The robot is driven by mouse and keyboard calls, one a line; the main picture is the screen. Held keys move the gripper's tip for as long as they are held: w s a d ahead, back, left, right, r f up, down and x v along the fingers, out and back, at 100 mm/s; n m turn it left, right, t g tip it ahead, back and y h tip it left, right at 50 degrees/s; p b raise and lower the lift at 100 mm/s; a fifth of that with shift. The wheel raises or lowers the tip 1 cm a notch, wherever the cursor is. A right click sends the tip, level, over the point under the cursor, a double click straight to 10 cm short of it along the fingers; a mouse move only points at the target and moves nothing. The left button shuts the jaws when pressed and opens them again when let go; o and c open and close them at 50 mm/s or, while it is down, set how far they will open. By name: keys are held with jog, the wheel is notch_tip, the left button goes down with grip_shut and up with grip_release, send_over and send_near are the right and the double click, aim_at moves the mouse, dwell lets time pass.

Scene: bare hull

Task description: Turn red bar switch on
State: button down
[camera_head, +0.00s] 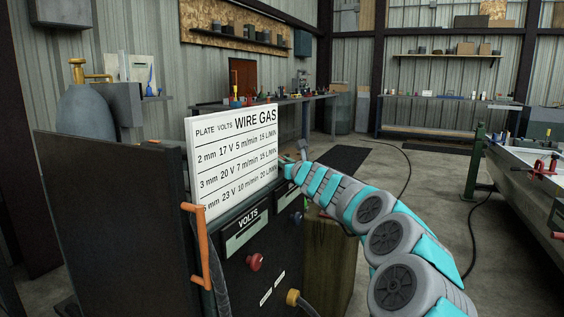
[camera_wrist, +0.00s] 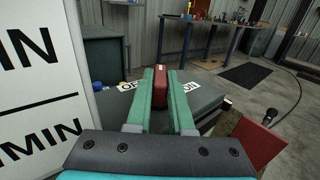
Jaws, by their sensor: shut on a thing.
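The red bar switch (camera_wrist: 160,84) shows in the wrist view on the top of the dark welding machine (camera_wrist: 213,98). It stands between the two green fingers of my gripper (camera_wrist: 161,77), which are shut on it. White labels lie on either side: the left one (camera_wrist: 127,87) is partly covered, and the right one (camera_wrist: 189,87) seems to read ON. The switch's exact tilt is hard to tell. In the head view my gripper (camera_head: 292,163) is behind the right end of the white sign, and the red bar is hidden there.
The white wire-gas sign (camera_head: 235,155) stands on the machine, close to the left of my gripper. The machine front has a red knob (camera_head: 255,262) and an orange handle (camera_head: 198,248). A workbench (camera_head: 265,104) stands behind.

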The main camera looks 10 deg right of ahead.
jog(key=shift+a+f+b, duration=0.1)
jog(key=shift+b, duration=0.4)
jog(key=shift+a+f+h+b, duration=0.1)
jog(key=shift+h+b, duration=0.2)
jog(key=shift+b, duration=0.35)
jog(key=shift+m+h+b, duration=0.6)
jog(key=shift+b, duration=0.25)
jog(key=shift+r, duration=0.2)
jog(key=shift+h, duration=0.3)
jog(key=c, duration=0.8)
grip_release()
jog(key=shift+w+r+y+p, duration=0.1)
jog(key=shift+r+y+p, duration=0.15)
jog(key=shift+y+p, duration=0.65)
